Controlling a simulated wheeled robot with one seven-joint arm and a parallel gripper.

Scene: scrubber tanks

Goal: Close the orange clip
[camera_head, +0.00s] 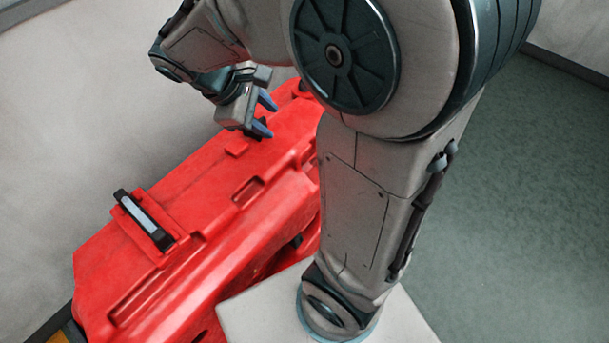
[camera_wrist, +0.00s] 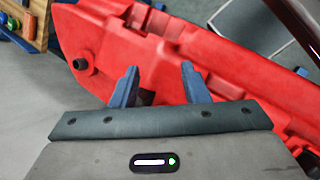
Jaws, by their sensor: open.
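The red scrubber tank (camera_head: 215,190) lies beside a pale wall, below and in front of my gripper. My gripper (camera_head: 265,114) is open, with its two blue fingers apart over the far end of the tank. In the wrist view the fingers (camera_wrist: 160,85) point at the red tank body (camera_wrist: 140,50), with nothing seen between them but the tank. I cannot make out an orange clip in either view. My own arm hides part of the tank in the head view.
A black latch-like part with a pale strip (camera_head: 146,220) sits on the tank's near top. A dark round knob (camera_wrist: 80,64) is on the tank. A wooden rack with coloured items (camera_wrist: 30,20) stands at the upper left. Green-grey floor (camera_head: 510,220) is clear at right.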

